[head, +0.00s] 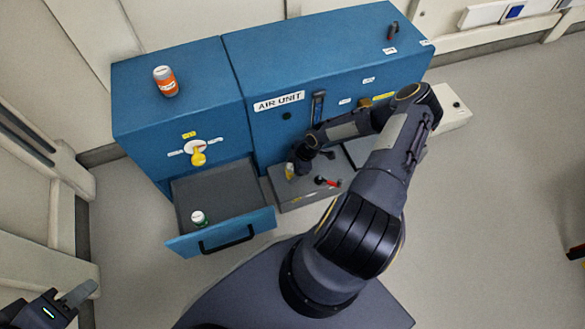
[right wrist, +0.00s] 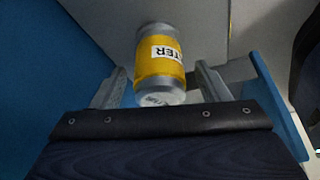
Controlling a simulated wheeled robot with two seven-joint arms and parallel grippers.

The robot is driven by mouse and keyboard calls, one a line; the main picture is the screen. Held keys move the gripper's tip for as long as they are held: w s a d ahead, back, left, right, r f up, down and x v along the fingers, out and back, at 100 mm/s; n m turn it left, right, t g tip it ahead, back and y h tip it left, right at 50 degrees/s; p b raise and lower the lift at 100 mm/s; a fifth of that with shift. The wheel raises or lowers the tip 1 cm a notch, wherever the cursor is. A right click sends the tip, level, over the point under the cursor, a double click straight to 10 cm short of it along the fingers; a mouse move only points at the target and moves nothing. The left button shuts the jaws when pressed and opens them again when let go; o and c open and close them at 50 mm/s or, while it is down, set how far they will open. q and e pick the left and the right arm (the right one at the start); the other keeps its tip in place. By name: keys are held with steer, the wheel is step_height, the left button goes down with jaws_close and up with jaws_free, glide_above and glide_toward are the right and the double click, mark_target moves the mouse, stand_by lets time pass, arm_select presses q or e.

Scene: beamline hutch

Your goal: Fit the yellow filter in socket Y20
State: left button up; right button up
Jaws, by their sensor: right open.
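The yellow filter (right wrist: 160,65), a silver can with a yellow band and the letters "TER", stands between the two fingers of my right gripper (right wrist: 158,88) in the right wrist view. The fingers are apart, with a gap visible on both sides of the can. In the head view the filter (head: 289,171) shows small beside my right gripper (head: 297,168), low in front of the blue air unit (head: 330,70). I cannot make out a socket marked Y20; the small labels are unreadable. My left gripper (head: 76,294) is at the lower left corner, away from everything.
A red-handled item (head: 327,181) lies on a grey box (head: 290,195).

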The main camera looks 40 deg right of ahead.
steer(key=p+v, duration=0.3)
steer(key=v, duration=0.4)
steer(key=shift+d+r, duration=0.2)
steer(key=shift+r, duration=0.15)
